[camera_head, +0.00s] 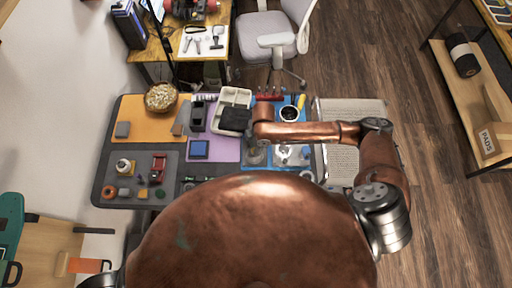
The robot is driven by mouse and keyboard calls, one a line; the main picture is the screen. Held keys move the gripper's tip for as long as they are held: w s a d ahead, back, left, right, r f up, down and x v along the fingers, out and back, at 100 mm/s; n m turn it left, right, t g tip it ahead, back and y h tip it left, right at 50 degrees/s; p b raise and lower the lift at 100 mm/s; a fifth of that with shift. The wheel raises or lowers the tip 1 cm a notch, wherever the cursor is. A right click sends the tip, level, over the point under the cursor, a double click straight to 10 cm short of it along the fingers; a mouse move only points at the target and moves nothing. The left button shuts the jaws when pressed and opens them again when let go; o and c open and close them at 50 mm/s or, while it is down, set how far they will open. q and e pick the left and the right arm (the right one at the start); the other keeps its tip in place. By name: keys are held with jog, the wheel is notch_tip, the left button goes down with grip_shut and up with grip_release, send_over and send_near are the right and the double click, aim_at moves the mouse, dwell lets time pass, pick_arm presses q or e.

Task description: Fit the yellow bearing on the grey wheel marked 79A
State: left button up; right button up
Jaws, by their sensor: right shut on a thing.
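My right arm reaches in from the right, and its gripper (256,154) points down over the blue mat near the middle of the table. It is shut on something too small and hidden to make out. I cannot pick out the yellow bearing. No 79A mark can be read, and I cannot tell which part is the grey wheel. An orange ring (109,191) and small round parts (142,192) lie on the table's front left. My left gripper is not in view.
The table (104,160) carries a bowl (160,97), a cream tray (227,113), a dark cup (289,113), a red toy car (158,167) and a blue square (198,149). A grey ribbed panel (345,160) lies at the right. My body hides part of the front edge.

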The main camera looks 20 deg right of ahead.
jog(key=shift+f, duration=0.45)
dwell(0.7)
jog(key=shift+f+p, duration=0.2)
jog(key=shift+p, duration=0.8)
dwell(0.5)
jog(key=shift+s+f+p, duration=0.15)
jog(key=shift+f+p, duration=0.15)
jog(key=shift+f, duration=0.1)
dwell(1.3)
jog(key=o, duration=1.2)
jog(key=shift+c, duration=0.2)
jog(key=shift+o, duration=0.6)
